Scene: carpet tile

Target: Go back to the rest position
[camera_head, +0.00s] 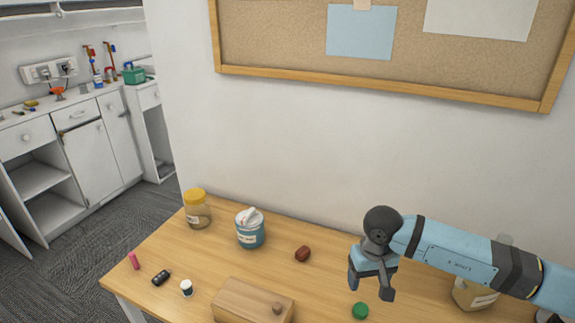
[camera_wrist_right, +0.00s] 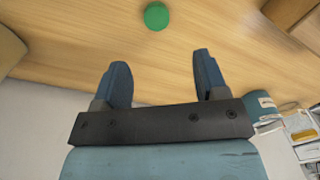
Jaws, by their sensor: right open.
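My right gripper (camera_head: 371,285) hangs above the right part of the wooden table, with its arm coming in from the right. Its two fingers are apart and nothing is between them in the right wrist view (camera_wrist_right: 164,82). A green round object (camera_head: 360,310) lies on the table just below the gripper in the head view. It also shows in the right wrist view (camera_wrist_right: 156,16), beyond the fingertips and apart from them. My left gripper is in neither view.
The wooden table (camera_head: 200,262) holds a yellow-lidded jar (camera_head: 197,212), a teal container (camera_head: 250,232), a dark red object (camera_head: 303,254), a wooden box (camera_head: 245,300) and small items at left. A beige container (camera_head: 472,295) stands partly behind my right arm. A wall with a corkboard (camera_head: 290,45) rises behind.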

